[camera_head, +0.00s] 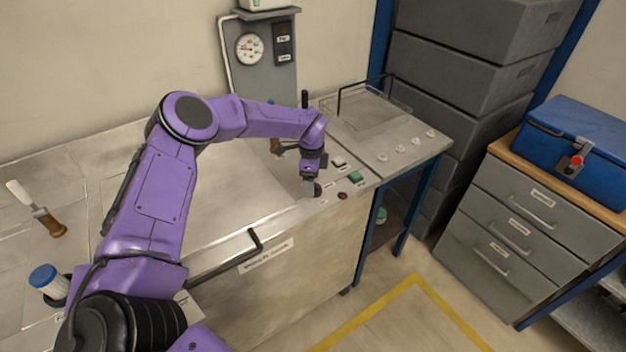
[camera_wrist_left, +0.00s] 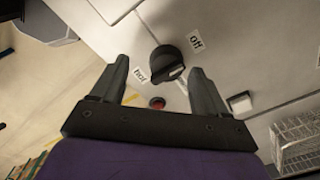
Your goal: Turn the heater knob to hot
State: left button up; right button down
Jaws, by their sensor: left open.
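The heater knob (camera_wrist_left: 166,61) is a dark round knob on the light metal bench top, between a "hot" label (camera_wrist_left: 140,75) and an "off" label (camera_wrist_left: 195,41). A pale mark shows on its side, facing neither label squarely. In the head view the knob (camera_head: 317,190) is at the bench's front right, partly covered by my gripper. My left gripper (camera_head: 312,178) points down just above it. In the left wrist view my left gripper (camera_wrist_left: 160,64) is open, its fingers apart with the knob between their tips; contact is not clear. My right gripper is not in view.
A red button (camera_head: 342,196), a green button (camera_head: 356,177) and a white switch (camera_head: 338,161) sit close to the knob. A black handle (camera_head: 253,245) juts from the bench's front edge. A wire rack (camera_head: 365,107) stands beyond.

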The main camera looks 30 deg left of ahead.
aim_at(316, 185)
pick_arm(q)
jog(key=f, duration=0.1)
jog(key=w+f, duration=0.2)
jog(key=shift+d+f, duration=0.1)
jog(key=shift+f, duration=0.15)
jog(key=shift+s+r, duration=0.25)
jog(key=shift+s, duration=0.15)
jog(key=shift+s+r, duration=0.1)
jog(key=shift+s, duration=0.05)
jog(key=c, duration=1.1)
jog(key=shift+o, duration=0.2)
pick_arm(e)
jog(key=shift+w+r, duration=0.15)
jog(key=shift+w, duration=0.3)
